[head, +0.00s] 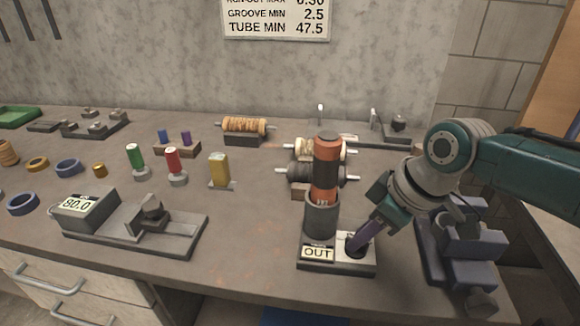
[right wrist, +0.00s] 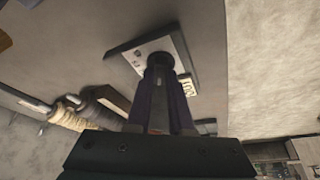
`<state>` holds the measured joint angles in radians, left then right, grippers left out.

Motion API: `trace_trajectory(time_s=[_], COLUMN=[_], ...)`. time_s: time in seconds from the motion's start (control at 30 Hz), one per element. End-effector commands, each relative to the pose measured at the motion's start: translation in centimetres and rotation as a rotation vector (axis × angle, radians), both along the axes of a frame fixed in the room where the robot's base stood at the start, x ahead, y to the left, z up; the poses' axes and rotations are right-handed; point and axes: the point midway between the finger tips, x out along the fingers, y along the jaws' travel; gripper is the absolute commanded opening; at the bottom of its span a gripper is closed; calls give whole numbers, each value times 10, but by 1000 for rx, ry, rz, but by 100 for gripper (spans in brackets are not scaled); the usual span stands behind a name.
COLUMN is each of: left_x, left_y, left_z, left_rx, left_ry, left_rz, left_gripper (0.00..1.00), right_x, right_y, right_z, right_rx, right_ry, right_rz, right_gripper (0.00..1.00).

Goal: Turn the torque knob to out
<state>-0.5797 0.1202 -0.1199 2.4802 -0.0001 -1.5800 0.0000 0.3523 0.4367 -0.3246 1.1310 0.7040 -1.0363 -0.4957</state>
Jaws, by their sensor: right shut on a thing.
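The torque knob (head: 352,244) is a small dark round knob on a pale plate at the front right of the tool stand (head: 308,266). A card reading OUT (head: 318,253) is on the stand's front left. An orange and black tool (head: 326,160) stands upright in the stand's grey cup. My right gripper (head: 360,240) reaches down from the upper right, its purple fingers shut on the knob. The right wrist view shows the fingers (right wrist: 163,82) around the dark knob (right wrist: 163,59), partly hiding it. My left gripper is in neither view.
A purple-grey vise-like fixture (head: 468,250) sits close right of the stand, beneath my right arm. Ribbed rollers (head: 315,173) lie behind the stand. A gauge reading 80.0 (head: 82,207) is at left. The bench between gauge and stand is clear.

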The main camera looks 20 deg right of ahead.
Motion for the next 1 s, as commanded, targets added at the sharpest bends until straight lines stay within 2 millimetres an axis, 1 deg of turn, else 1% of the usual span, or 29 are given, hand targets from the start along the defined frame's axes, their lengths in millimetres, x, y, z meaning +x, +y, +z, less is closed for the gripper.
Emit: trace_trajectory(time_s=[0.07, 0.1, 0.3, 0.37, 0.57, 0.67, 0.77, 1.0], left_x=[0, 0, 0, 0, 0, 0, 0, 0], left_y=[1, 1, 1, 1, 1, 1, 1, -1], left_z=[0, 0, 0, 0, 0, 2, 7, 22], left_rx=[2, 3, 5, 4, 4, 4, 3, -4], left_ry=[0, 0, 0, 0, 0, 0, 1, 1], left_rz=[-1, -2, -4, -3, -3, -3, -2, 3], left_gripper=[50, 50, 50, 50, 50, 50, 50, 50], right_x=[0, 0, 0, 0, 0, -1, -4, -19], right_y=[0, 0, 0, 0, 0, -1, -3, -12], right_z=[-1, -1, 0, 0, 0, 3, 14, 55], right_rx=[-3, -3, -2, -2, -1, -2, -1, -4], right_ry=[1, 1, 0, 0, 1, 0, -2, -2], right_rz=[2, 2, 1, 1, 1, 1, 1, 1], right_gripper=[0, 22, 44, 50, 50, 50, 50, 50])
